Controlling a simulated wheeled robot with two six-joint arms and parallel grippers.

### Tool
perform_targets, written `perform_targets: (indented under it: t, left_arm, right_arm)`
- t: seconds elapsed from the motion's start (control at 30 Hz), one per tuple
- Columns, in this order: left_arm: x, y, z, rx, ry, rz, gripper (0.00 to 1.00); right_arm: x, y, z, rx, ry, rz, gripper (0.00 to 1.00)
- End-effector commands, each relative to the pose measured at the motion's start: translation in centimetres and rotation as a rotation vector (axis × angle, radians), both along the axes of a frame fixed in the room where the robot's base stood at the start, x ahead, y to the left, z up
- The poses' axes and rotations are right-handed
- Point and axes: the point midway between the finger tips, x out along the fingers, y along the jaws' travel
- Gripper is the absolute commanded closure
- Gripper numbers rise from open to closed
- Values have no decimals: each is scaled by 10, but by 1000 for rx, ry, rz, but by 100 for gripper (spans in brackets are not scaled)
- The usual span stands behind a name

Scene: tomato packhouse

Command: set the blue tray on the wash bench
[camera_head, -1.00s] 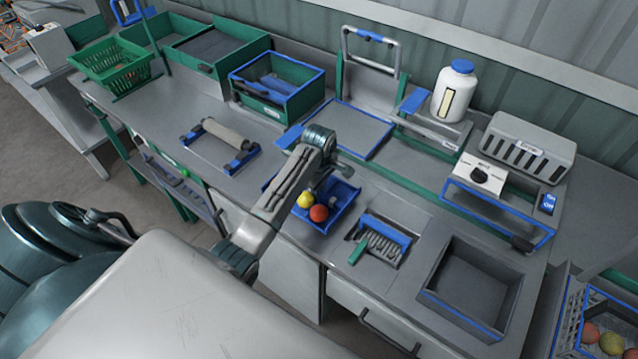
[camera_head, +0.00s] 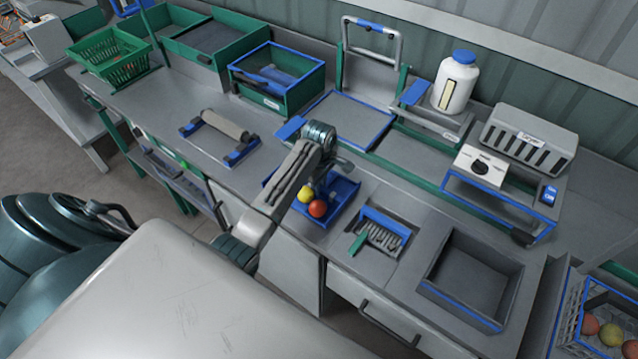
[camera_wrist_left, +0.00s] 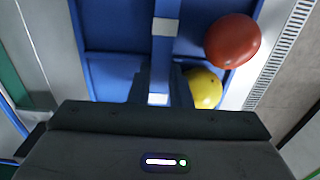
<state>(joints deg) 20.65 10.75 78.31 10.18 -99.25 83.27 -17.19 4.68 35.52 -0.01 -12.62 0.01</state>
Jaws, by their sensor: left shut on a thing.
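The blue tray (camera_head: 345,189) shows at the middle of the grey bench in the head view, partly hidden by my left arm. A yellow tomato (camera_head: 305,194) and a red tomato (camera_head: 317,208) lie in it. My left gripper (camera_head: 320,182) is over the tray, its fingertips largely hidden in this view. In the left wrist view, my left gripper (camera_wrist_left: 160,88) is shut on the central bar of the blue tray (camera_wrist_left: 108,28), with the red tomato (camera_wrist_left: 232,41) and yellow tomato (camera_wrist_left: 205,89) to the right. I cannot tell whether the tray touches the bench. My right gripper is out of view.
Right of the tray are a recess with a green-handled brush (camera_head: 378,237) and a sunken grey basin (camera_head: 470,278). A roller stand (camera_head: 222,130) is to the left. A flat blue-edged panel (camera_head: 348,120), a white bottle (camera_head: 456,82) and a grey slotted box (camera_head: 528,139) stand behind.

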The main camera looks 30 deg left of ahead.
Motion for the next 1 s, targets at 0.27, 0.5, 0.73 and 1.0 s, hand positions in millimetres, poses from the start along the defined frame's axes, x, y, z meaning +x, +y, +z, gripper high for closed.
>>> perform_targets:
  t: [0.27, 0.5, 0.73, 1.0]
  left_arm:
    - [0, 0, -1, 0, 0, 0, 100]
    - [0, 0, -5, 0, -1, 0, 100]
    - [0, 0, -8, 0, -1, 0, 100]
    - [0, 0, -10, 0, -1, 0, 59]
  right_arm:
    - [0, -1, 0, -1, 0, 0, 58]
    - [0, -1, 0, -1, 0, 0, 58]
    - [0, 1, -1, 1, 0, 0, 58]
    - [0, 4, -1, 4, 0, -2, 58]
